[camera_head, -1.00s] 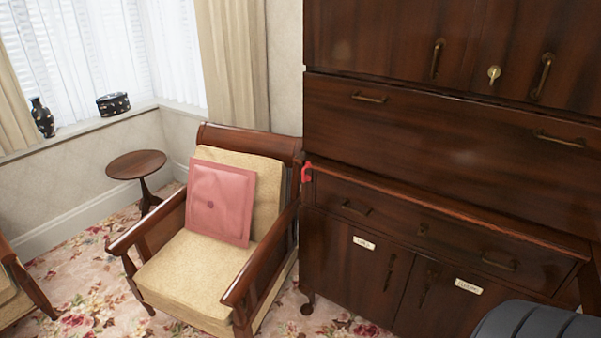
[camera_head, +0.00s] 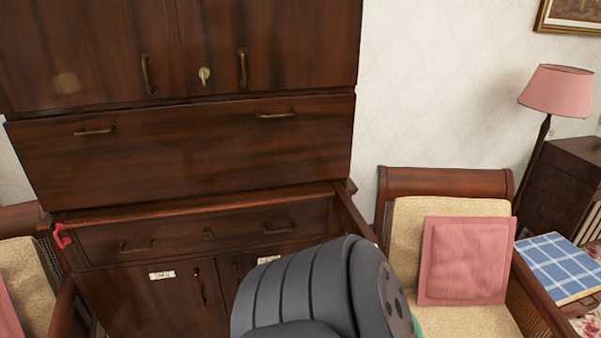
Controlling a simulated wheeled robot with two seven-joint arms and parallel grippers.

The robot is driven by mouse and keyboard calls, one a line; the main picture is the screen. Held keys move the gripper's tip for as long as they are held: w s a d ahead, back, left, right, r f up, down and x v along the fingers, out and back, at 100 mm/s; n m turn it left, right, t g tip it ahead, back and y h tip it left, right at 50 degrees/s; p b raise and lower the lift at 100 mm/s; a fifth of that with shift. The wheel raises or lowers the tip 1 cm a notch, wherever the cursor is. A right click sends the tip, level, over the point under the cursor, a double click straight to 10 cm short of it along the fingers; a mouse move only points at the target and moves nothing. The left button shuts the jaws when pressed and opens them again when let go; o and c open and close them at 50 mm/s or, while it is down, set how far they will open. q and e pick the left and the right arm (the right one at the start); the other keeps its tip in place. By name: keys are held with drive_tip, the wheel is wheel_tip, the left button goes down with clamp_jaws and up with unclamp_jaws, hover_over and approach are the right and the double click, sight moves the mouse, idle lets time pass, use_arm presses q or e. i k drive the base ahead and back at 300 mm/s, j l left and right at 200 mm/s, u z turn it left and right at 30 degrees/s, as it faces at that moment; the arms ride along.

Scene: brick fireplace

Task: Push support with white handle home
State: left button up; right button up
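A dark wooden bureau (camera_head: 180,150) fills the left and middle of the view. A support with a red handle (camera_head: 62,236) is at the left end of its drawer row. At the right end, a wooden bar (camera_head: 355,215), which looks like a support, sticks out from the bureau towards me. Its near end is hidden behind a dark grey part of my own arm. I see no white handle. Neither of my grippers is in view.
The fall front (camera_head: 180,150) is shut above the drawer (camera_head: 180,236). An armchair (camera_head: 445,182) with a pink cushion (camera_head: 465,260) stands close on the right, another (camera_head: 25,275) at the left edge. A pink lamp (camera_head: 558,90) stands at the right.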

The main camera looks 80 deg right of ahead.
sight(351, 217)
drive_tip(key=z, duration=3.1)
